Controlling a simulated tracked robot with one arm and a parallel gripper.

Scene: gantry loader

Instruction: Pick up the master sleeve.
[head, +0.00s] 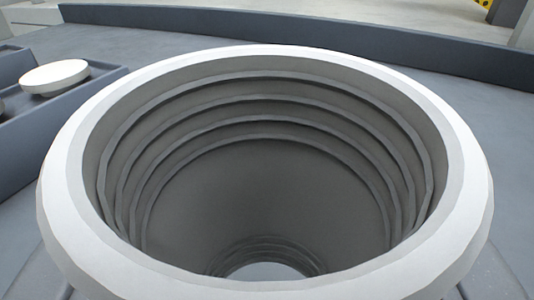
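A large pale grey, hollow round piece, which looks like the master sleeve (265,195), fills most of the head view. I look down into its open mouth from very close. Its wide rim is bevelled, its inner wall narrows in several steps, and a small opening shows light at the bottom. Its outer side and foot are mostly hidden below the rim. No fingers of my gripper can be made out, so I cannot tell whether it touches the piece.
A dark grey tray (45,128) at the left holds a white round disc (53,76). A low dark ledge (300,35) runs across the back of the grey surface (130,35). Dark grey parts show at both lower corners. The surface at the right looks clear.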

